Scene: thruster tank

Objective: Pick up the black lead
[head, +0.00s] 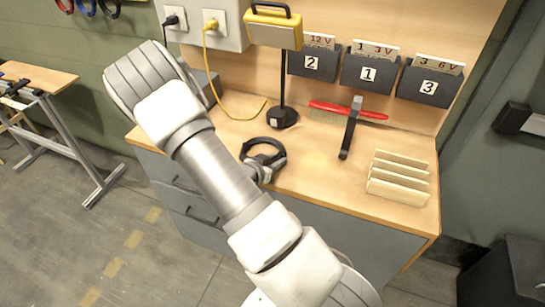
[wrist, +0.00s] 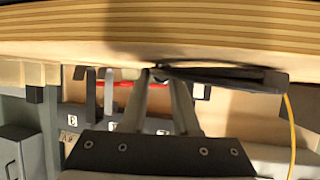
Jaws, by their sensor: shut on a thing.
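The black lead (head: 264,147) is a dark coiled ring at the front part of the wooden bench top, left of centre in the head view. In the wrist view it shows edge-on as a flat dark shape (wrist: 225,75) against the bench top. My gripper (head: 263,174) is at the near side of the ring, partly hidden behind my arm. In the wrist view my gripper (wrist: 160,78) has its two fingers closing on the near end of the lead. It is shut on the lead. I cannot tell whether the lead is clear of the bench.
Numbered bins (head: 368,74) line the back. A yellow cable (head: 215,85) hangs from a socket. A black plug (head: 171,20) sits beside it.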

